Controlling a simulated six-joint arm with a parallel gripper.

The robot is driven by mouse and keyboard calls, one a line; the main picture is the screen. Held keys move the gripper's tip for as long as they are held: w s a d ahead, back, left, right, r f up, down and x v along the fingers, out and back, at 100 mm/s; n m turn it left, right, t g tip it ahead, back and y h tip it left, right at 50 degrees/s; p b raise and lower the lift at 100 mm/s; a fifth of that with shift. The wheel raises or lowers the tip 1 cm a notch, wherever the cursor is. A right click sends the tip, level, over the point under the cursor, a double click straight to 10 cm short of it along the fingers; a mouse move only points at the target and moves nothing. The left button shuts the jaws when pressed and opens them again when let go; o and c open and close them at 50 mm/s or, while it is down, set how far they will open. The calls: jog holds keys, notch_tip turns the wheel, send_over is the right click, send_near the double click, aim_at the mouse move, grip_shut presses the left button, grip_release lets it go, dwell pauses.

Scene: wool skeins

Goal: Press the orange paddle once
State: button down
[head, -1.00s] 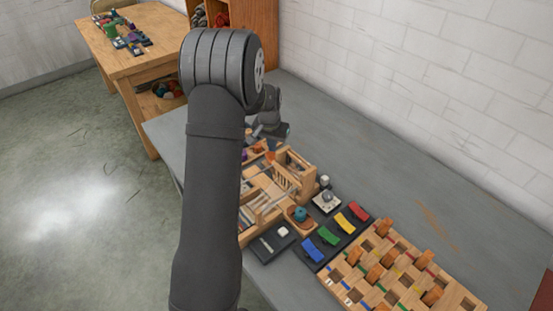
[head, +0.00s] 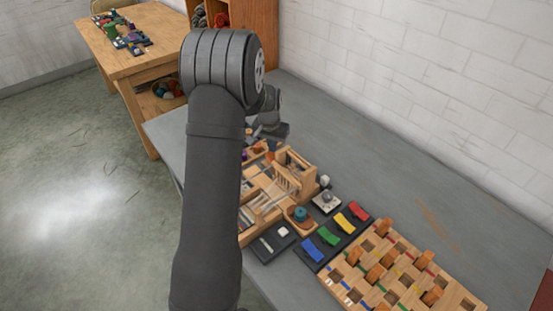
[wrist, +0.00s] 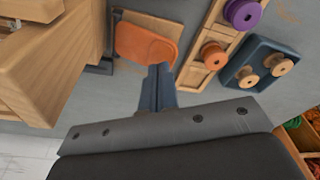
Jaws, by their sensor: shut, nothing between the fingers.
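The orange paddle (wrist: 142,44) is a flat, rounded plate beside a dark bracket in the wrist view. In the head view, a small orange patch (head: 271,145) beside my wrist seems to be the same paddle. My gripper (wrist: 159,72) is shut and empty, with its tips in front of the paddle's lower right edge. The fingers cover part of that edge. I cannot tell whether they touch it. In the head view my arm hides most of the gripper.
A wooden box (wrist: 60,50) stands close on the left in the wrist view. On the right are a wooden rack with a purple spool (wrist: 243,12) and an orange spool (wrist: 214,56), and a blue tray (wrist: 237,47) with wooden spools.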

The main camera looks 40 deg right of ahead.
aim_at(273, 154)
jog(key=shift+f, duration=0.3)
jog(key=shift+f, duration=1.3)
jog(key=shift+r, duration=4.05)
jog(key=shift+f, duration=2.95)
